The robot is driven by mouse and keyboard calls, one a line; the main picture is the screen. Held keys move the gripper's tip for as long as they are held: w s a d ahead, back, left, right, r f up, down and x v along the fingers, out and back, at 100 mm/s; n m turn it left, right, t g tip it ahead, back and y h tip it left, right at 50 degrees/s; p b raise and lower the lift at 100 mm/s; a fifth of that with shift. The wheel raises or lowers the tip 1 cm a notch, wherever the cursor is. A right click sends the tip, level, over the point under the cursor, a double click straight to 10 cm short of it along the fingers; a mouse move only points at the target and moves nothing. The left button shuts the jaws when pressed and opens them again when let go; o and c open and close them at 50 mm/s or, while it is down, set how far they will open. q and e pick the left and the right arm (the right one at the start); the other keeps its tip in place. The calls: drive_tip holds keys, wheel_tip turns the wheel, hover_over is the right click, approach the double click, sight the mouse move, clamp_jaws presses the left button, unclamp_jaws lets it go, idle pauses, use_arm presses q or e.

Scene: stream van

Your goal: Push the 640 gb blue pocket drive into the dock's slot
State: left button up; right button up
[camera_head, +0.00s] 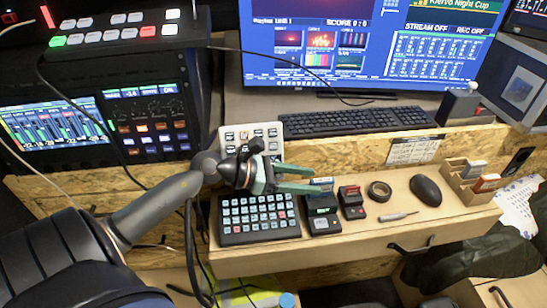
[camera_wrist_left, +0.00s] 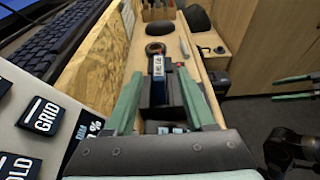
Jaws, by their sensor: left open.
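The blue pocket drive (camera_head: 323,183) with a pale label stands upright at the top of the black dock (camera_head: 322,224), which has a lit green display. How deep it sits in the slot I cannot tell. My left gripper (camera_head: 314,180) is open, with its teal fingers level beside the drive's top. In the left wrist view the drive (camera_wrist_left: 158,66) shows between and just beyond the two spread fingertips, with a gap on each side. My right gripper (camera_wrist_left: 277,90) shows at the right edge of that view, its fingers apart and empty.
A black key panel (camera_head: 258,229) lies left of the dock. A small reader with a red card (camera_head: 352,203), a tape roll (camera_head: 379,191), a pen-like tool (camera_head: 398,217) and a mouse (camera_head: 426,190) lie to the right. A wooden ledge (camera_head: 350,150) rises behind.

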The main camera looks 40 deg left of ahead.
use_arm(q)
drive_tip(key=v, duration=0.8)
drive_tip(key=shift+s+a+r+b, duration=0.15)
drive_tip(key=shift+s+r+b, duration=0.05)
drive_tip(key=shift+r+b, duration=0.2)
